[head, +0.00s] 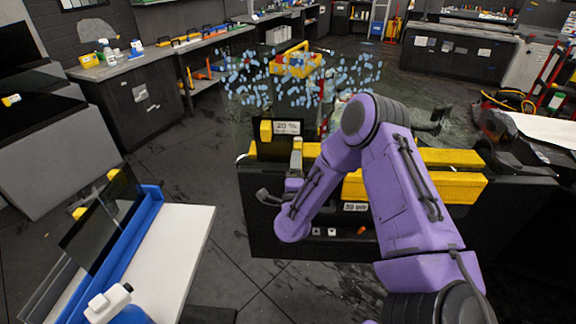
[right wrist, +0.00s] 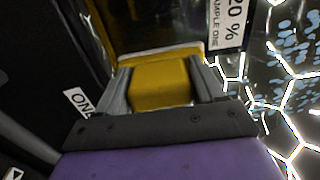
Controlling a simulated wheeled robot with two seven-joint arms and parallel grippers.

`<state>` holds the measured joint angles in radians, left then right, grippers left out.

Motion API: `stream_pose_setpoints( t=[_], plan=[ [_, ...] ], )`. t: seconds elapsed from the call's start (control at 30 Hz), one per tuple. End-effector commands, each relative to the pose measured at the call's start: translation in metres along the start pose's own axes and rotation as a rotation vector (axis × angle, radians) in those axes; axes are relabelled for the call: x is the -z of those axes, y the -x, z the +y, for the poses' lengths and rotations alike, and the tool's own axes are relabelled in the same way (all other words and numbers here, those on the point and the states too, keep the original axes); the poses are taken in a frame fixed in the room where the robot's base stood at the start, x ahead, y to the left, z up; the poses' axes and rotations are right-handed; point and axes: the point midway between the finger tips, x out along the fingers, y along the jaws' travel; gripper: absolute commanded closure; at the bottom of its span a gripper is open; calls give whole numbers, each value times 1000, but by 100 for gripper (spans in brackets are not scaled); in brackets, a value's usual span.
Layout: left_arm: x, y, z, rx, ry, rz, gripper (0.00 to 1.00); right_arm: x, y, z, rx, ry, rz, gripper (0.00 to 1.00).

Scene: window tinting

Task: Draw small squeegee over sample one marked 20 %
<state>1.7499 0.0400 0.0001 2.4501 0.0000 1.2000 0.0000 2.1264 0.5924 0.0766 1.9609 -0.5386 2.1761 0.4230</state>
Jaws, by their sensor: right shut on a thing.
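Sample one is a dark upright pane (head: 268,150) at the middle of the head view. Its white label (head: 288,127) reads 20 %; in the right wrist view the label (right wrist: 230,22) also reads SAMPLE ONE. My right gripper (head: 297,168) is in front of the pane. In the right wrist view its fingers (right wrist: 165,88) are shut on the yellow body of the small squeegee (right wrist: 160,82). The squeegee's pale edge faces the dark pane, close to it; I cannot tell whether they touch. My left gripper is not in view.
Yellow bars (head: 430,188) lie along the dark stand (head: 300,245). A clear sheet with blue flecks (head: 300,80) stands behind. At left are a white table (head: 170,255) and a blue frame (head: 130,235); a white-topped bottle (head: 108,303) is below.

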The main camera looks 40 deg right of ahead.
Motion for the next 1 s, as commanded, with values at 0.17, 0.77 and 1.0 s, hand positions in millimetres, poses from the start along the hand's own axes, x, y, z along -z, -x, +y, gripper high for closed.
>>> stream_pose_setpoints(
  t=[0.17,0.77,1.0],
  plan=[
    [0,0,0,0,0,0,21,1,-2,-1,4,-1,5,62],
    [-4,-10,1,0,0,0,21,0,60,0,2,0,3,62],
    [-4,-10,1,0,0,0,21,0,59,0,2,-1,3,62]
  ],
)
